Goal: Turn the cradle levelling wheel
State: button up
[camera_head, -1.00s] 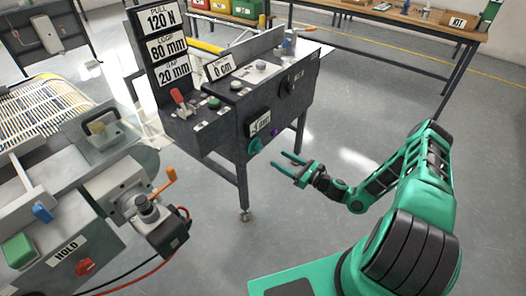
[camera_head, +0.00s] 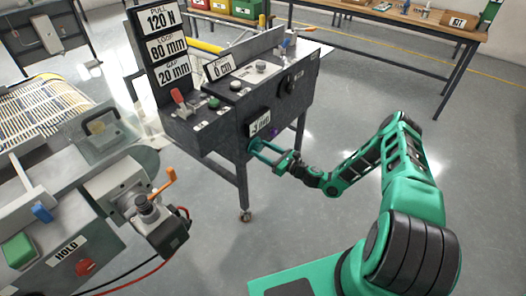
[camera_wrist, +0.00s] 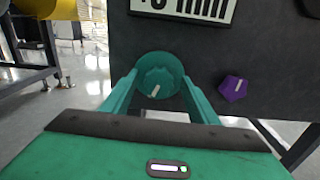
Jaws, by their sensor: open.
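The teal cradle levelling wheel (camera_wrist: 158,76) is a fluted knob with a pale pointer mark, on the dark face of the machine cabinet. In the wrist view my gripper (camera_wrist: 157,98) is open, with one finger on each side of the wheel's lower part. I cannot tell whether the fingers touch it. In the head view my gripper (camera_head: 262,149) reaches the cabinet's lower front edge, and its fingers overlap the wheel (camera_head: 254,146). A purple faceted knob (camera_wrist: 233,88) with a pale mark sits to the right of the wheel.
The dark cabinet (camera_head: 222,135) carries a readout plate (camera_head: 261,124) above the wheel, plus buttons and a red lever on top. A cabinet leg (camera_head: 243,187) stands below. A workbench (camera_head: 400,18) is at the back. The floor to the right is open.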

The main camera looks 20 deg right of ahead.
jog(key=c, duration=1)
jog(key=shift+c, duration=0.2)
jog(key=shift+d, duration=0.1)
